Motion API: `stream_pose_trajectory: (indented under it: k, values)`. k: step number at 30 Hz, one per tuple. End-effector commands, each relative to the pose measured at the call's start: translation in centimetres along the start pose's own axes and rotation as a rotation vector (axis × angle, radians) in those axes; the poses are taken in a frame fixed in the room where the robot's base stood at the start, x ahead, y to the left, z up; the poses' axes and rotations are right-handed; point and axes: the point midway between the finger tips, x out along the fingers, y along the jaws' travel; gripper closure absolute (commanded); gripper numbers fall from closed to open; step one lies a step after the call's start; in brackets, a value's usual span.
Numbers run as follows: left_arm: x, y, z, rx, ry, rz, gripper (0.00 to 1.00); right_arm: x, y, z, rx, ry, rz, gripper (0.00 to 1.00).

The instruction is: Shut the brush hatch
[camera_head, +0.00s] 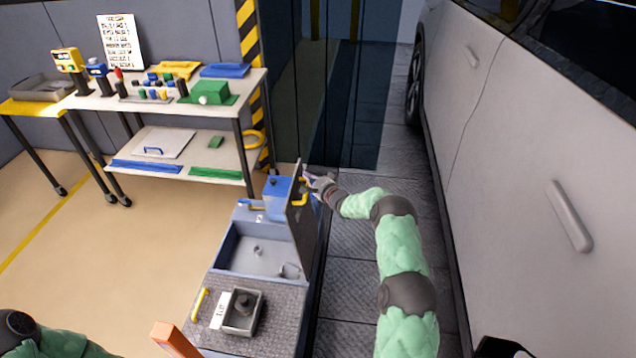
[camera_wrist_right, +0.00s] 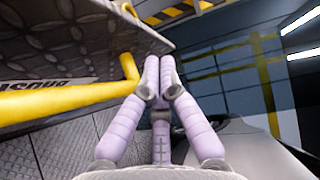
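The brush hatch (camera_head: 301,222) is a dark panel standing open, nearly upright, on the right side of a blue-grey machine (camera_head: 222,282). Its patterned face (camera_wrist_right: 70,45) and yellow handle (camera_wrist_right: 70,101) fill the left of the right wrist view. The open compartment (camera_head: 250,252) shows to the left of the hatch. My right gripper (camera_head: 312,183) is at the hatch's upper right side, close to the handle. In the wrist view its lilac fingers (camera_wrist_right: 160,70) are together, beside the handle's end, with nothing visible between them. My left gripper is out of view; only part of that arm shows.
A white car (camera_head: 520,150) stands along the right. A two-shelf cart (camera_head: 180,110) with tools and parts is at the back left. A grey tray (camera_head: 242,312) sits on the machine's near deck. An orange piece (camera_head: 174,339) rises at its near edge. Open floor lies left.

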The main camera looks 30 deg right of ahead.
Motion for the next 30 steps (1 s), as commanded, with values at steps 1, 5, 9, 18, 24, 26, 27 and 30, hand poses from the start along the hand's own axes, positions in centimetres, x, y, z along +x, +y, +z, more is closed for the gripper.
stream_pose_trajectory:
  k: [1, 5, 9, 18, 24, 26, 27, 30]
  values:
    - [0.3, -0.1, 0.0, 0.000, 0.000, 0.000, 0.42, 0.4, 0.0, 0.4, 0.000, 0.001, -0.002, 1.00]
    - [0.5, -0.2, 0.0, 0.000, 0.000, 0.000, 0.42, 1.1, -0.1, 1.0, -0.001, 0.001, -0.001, 1.00]
    - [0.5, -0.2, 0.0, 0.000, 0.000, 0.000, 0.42, 1.3, -0.1, 1.2, -0.002, 0.002, -0.001, 1.00]
    - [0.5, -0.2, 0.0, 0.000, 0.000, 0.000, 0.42, 1.3, -0.1, 1.2, -0.002, 0.002, -0.001, 1.00]
    - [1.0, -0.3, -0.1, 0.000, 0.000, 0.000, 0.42, 2.3, -0.1, 2.1, -0.020, 0.002, 0.017, 1.00]
    - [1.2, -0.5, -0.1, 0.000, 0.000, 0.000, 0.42, 3.0, -0.1, 2.9, -0.034, 0.001, 0.029, 1.00]
    - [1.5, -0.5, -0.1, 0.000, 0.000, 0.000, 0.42, 3.5, 0.0, 3.4, -0.045, 0.002, 0.039, 1.00]
    - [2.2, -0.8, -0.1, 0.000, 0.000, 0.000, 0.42, 5.2, 0.1, 5.0, -0.077, 0.000, 0.071, 1.00]
